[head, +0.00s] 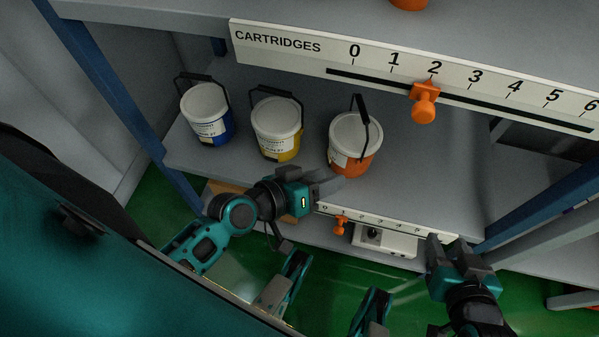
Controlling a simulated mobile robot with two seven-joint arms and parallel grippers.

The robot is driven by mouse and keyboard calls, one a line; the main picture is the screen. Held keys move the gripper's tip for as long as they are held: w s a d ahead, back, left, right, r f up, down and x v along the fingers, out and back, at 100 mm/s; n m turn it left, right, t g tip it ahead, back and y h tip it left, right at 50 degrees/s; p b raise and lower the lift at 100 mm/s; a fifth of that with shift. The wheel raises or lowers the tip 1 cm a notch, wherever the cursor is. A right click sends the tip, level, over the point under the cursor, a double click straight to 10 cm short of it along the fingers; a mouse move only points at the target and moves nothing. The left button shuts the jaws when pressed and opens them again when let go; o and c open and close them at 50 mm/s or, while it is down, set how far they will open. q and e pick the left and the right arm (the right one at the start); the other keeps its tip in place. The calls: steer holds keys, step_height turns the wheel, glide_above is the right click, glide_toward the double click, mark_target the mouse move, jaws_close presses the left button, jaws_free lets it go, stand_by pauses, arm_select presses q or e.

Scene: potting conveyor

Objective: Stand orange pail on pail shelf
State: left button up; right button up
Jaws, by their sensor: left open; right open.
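The orange pail (356,160) has a white lid and a dark handle that stands up over the lid. It stands upright on the grey shelf (430,195), at the right end of a row of pails. My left gripper (335,184) is open at the pail's lower front left, with its fingers close to the pail's side. I cannot tell whether they touch it. My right gripper (458,246) is open and empty, in front of the shelf's front edge at the lower right.
A blue pail (212,127) and a yellow pail (281,142) stand to the left. A CARTRIDGES scale (290,43) with an orange slider (424,101) fronts the upper shelf. A smaller scale (385,224) runs along the lower edge. The shelf right of the orange pail is clear.

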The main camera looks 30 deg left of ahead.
arm_select(q)
steer(key=shift+s+a+f+m+g+y, duration=0.15)
steer(key=shift+s+a+m+y, duration=0.15)
steer(key=shift+a+m+y, duration=0.35)
steer(key=shift+s+a+f+m+g+y, duration=0.1)
steer(key=shift+s+a+f+m+y, duration=0.2)
steer(key=shift+a+m+y, duration=0.35)
steer(key=shift+s+a+f+m+g+y, duration=0.1)
steer(key=shift+s+a+m+y, duration=0.35)
steer(key=shift+a+m, duration=0.3)
steer(key=shift+w+d+r, duration=0.1)
